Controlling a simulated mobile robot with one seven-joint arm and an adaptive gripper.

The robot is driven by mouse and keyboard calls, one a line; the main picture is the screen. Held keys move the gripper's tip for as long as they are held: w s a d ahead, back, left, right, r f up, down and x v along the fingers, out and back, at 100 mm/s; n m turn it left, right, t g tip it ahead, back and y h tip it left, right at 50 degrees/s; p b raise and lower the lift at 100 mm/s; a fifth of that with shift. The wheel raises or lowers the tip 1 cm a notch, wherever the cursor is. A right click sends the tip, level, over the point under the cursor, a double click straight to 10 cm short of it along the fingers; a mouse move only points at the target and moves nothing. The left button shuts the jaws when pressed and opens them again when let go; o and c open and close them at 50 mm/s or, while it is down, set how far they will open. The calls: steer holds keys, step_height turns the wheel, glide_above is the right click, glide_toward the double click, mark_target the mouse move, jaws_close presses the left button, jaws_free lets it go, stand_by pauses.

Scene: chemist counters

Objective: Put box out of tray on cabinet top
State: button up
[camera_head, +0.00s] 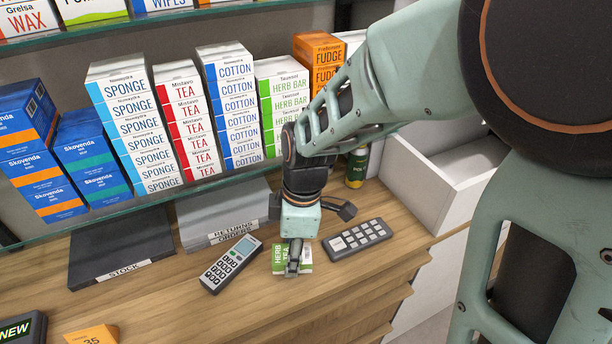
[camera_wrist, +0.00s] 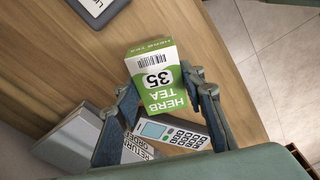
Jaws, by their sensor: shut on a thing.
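A small green and white herb tea box (camera_head: 306,255) is between the fingers of my gripper (camera_head: 293,265), over the front part of the wooden cabinet top (camera_head: 180,300). In the wrist view the box (camera_wrist: 152,85) shows its label with the number 35, and the gripper fingers (camera_wrist: 165,92) close on its two sides. The gripper points down. I cannot tell whether the box touches the wood. The grey tray labelled returns and orders (camera_head: 225,205) stands behind and left of the box. A flat dark tray labelled stock (camera_head: 120,250) lies further left.
A grey handheld device with a screen (camera_head: 232,262) lies just left of the box. A dark keypad (camera_head: 357,238) lies just right. An orange tag (camera_head: 92,334) is at the front left. A glass shelf with stacked boxes is behind. A white bin (camera_head: 440,185) is at right.

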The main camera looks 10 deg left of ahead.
steer(key=shift+f, duration=0.8)
steer(key=shift+f, duration=0.2)
steer(key=o, duration=1.2)
steer(key=shift+c, duration=0.2)
steer(key=shift+r, duration=0.15)
step_height(320, 180, up, 12)
steer(key=d, duration=0.1)
steer(key=shift+w+d+p, duration=0.15)
steer(key=shift+d+p, duration=0.1)
steer(key=shift+p, duration=0.15)
